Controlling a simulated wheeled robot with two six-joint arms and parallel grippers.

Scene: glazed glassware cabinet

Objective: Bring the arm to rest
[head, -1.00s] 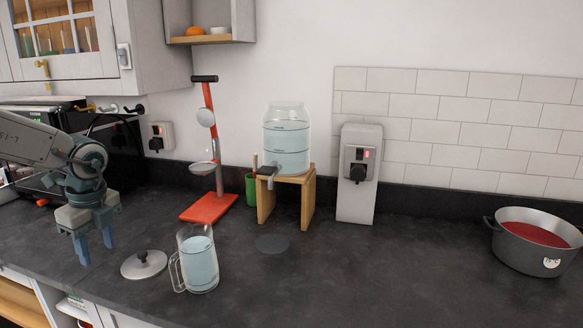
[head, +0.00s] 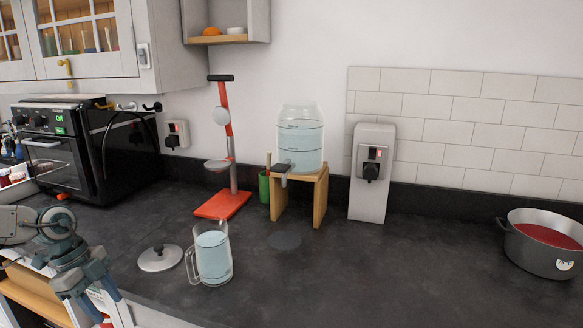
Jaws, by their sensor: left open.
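My left gripper (head: 98,292) is open and empty at the lower left of the head view, with its two blue-grey fingers pointing down in front of the counter's front edge. It is apart from the glass mug and the pot lid. My right gripper is not in view.
A mug of water (head: 213,256) and a lid (head: 160,258) stand on the counter (head: 350,270) right of my gripper. Behind are an oven (head: 50,160), a red stand (head: 224,204) and a water dispenser (head: 300,140). A pot (head: 540,250) stands at right. The middle counter is clear.

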